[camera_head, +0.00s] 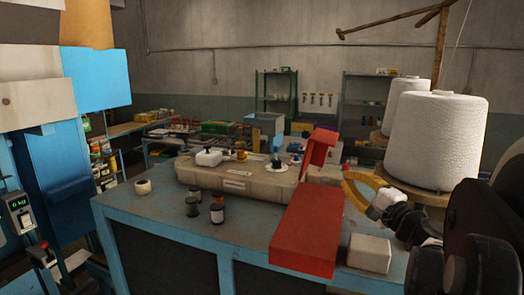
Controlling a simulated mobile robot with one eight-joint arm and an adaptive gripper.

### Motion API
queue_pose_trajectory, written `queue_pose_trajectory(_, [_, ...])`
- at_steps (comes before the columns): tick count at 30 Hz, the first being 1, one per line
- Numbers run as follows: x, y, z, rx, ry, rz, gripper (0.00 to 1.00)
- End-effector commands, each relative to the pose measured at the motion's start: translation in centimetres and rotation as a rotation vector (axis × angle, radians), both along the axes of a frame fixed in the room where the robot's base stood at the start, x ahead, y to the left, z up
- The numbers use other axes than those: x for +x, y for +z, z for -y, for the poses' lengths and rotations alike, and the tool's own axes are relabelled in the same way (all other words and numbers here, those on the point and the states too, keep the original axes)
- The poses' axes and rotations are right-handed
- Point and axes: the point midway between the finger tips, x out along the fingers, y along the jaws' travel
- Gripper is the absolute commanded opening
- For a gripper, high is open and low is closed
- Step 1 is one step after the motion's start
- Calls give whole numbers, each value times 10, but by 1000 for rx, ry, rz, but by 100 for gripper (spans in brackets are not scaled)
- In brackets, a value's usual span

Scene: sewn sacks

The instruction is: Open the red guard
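The red guard shows as a broad red panel (308,230) at the front of the blue bench and a smaller tilted red piece (319,148) behind it. The panel stretches from the bench's middle toward its near edge. How the two red pieces join is hard to see. My gripper (348,190), with yellow fingers, is just right of the panel in the picture. I cannot tell whether it touches the panel, or whether its fingers are apart or closed. A beige sewing machine body (245,180) lies behind the panel.
A small white block (369,252) sits right of the panel. Dark jars (217,213) and a small white cup (143,187) stand on the blue bench (160,218). Large white thread cones (436,140) stand at right, behind my arm. A blue machine (45,165) fills the left.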

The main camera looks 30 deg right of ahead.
Motion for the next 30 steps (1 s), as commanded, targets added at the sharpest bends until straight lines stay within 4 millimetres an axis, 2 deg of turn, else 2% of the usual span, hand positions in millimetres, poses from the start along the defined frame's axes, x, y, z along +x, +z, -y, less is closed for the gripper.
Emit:
queue_pose_trajectory(1, [13,3,-1,-1,6,0,0])
queue_pose_trajectory(9, [72,11,5,1,4,0,0])
queue_pose_trajectory(18, [129,18,10,0,2,-1,0])
queue_pose_trajectory(24, [148,20,12,0,1,-1,0])
queue_pose_trajectory(30, [152,20,13,-1,0,-1,0])
